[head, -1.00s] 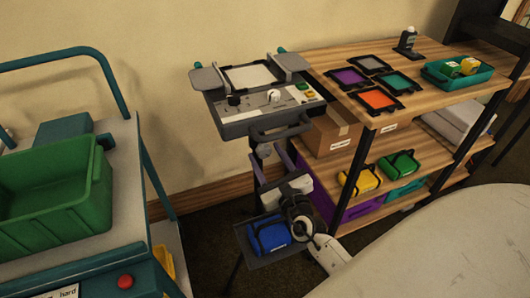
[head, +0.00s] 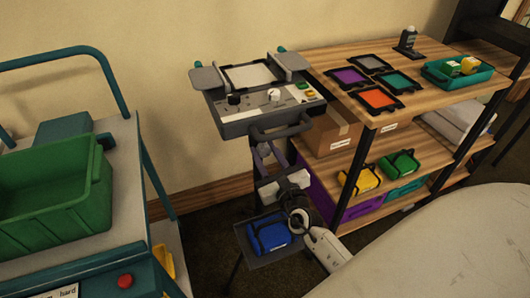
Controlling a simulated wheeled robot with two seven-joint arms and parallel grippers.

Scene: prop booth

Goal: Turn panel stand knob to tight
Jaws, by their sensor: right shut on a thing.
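The panel stand (head: 265,117) is a grey console with a pale screen, small knobs on its face and a handle at its front edge. Its pole runs down beneath it. The stand knob (head: 263,149) is a small pale shape on the pole just under the console, largely covered by my gripper. My right gripper (head: 265,157) reaches up from below, in front of the pole, and is shut on the knob. How far the knob is turned cannot be told. My left gripper is not in view.
A tray with a blue pouch (head: 268,237) sits low on the stand, close under my right arm. A wooden shelf unit (head: 425,50) with coloured frames and pouches stands right. A trolley with a green bin (head: 50,195) stands left. A pale rounded surface (head: 450,245) fills the lower right.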

